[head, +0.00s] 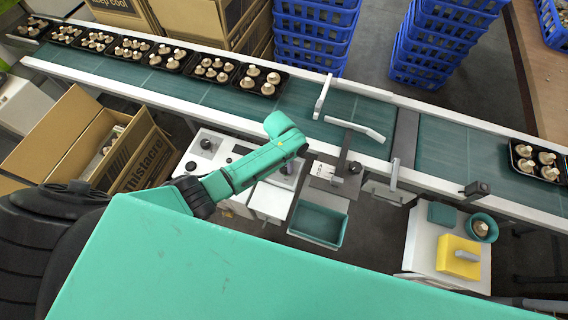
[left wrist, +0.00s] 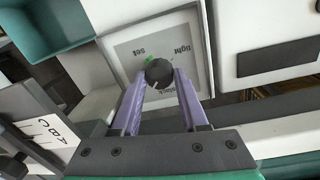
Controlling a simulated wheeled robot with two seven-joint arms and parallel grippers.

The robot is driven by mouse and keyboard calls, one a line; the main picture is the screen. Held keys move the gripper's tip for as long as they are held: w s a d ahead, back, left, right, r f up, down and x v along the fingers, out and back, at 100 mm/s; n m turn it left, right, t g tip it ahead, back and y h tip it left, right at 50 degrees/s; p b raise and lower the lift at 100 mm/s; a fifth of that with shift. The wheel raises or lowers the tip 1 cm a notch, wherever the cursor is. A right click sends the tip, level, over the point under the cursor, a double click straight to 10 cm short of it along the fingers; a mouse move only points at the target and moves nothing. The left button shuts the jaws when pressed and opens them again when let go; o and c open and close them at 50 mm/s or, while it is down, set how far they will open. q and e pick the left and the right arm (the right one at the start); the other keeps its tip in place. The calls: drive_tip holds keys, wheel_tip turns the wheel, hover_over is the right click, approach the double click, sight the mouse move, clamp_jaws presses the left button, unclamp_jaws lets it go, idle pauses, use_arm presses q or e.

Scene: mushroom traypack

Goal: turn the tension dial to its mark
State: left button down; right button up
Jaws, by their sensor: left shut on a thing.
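The tension dial (left wrist: 158,73) is a dark round knob on a pale plate (left wrist: 128,54) in the left wrist view. Its white pointer line points toward the bottom of that picture. A small green mark (left wrist: 149,60) lies on the plate beside the word "Set", just above the knob. The words "tight" and "slack" also show, upside down. My left gripper (left wrist: 160,75) has its two purple fingers shut on the dial, one on each side. In the head view my green left arm reaches over the machine and hides most of the gripper. My right gripper is not in view.
A conveyor (head: 340,105) with black mushroom trays (head: 262,81) runs across behind the machine. An open cardboard box (head: 75,140) stands left, and a teal bin (head: 318,224) hangs at the front. Blue crates (head: 312,35) are stacked behind. A stand (head: 425,245) holds a yellow block.

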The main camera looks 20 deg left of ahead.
use_arm(q)
drive_tip(key=m+p, duration=0.1)
drive_tip(key=m, duration=0.3)
drive_tip(key=shift+r, duration=0.1)
drive_tip(key=m, duration=0.5)
drive_tip(key=shift+d+y+p, duration=0.1)
drive_tip(key=shift+y+p, duration=0.2)
drive_tip(key=shift+p, duration=0.05)
drive_tip(key=m, duration=1.1)
drive_tip(key=shift+d+m+y, duration=0.1)
drive_tip(key=shift+m+y, duration=0.2)
drive_tip(key=shift+c, duration=2.2)
unclamp_jaws()
